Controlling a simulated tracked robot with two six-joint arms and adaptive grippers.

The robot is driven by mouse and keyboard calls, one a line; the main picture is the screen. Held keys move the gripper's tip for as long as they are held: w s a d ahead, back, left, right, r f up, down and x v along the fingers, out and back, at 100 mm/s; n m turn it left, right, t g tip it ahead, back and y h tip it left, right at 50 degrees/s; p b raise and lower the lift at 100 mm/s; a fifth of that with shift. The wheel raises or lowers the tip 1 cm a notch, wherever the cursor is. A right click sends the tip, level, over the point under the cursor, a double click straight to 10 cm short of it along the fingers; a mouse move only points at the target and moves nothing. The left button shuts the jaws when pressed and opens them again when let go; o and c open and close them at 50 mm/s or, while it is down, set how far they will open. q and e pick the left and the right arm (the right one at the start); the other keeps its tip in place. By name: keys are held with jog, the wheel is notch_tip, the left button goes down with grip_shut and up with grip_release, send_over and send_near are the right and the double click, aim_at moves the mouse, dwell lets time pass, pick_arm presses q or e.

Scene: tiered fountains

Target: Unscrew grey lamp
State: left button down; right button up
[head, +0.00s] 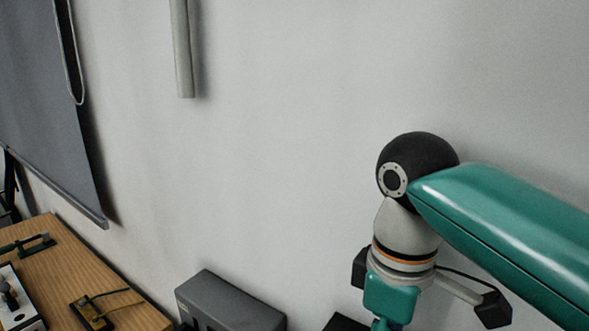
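I cannot make out a grey lamp for certain in the head view. My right arm comes in from the right and bends down at a black joint. My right gripper (390,299) is at the bottom edge, pointing down; its fingertips are cut off, so I cannot see whether it is open or holds anything. My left gripper is out of view.
A wooden table (128,290) at the lower left bears a white panel (17,300) and small dark devices. A grey box (230,303) stands right of it. A grey screen (50,110) and a pale vertical tube (182,50) are at the wall. The wall's middle is bare.

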grip_shut()
jog(key=shift+r+p, duration=0.75)
jog(key=shift+p, duration=0.15)
dwell(1.0)
jog(key=shift+r+p, duration=1.8)
jog(key=shift+p, duration=0.05)
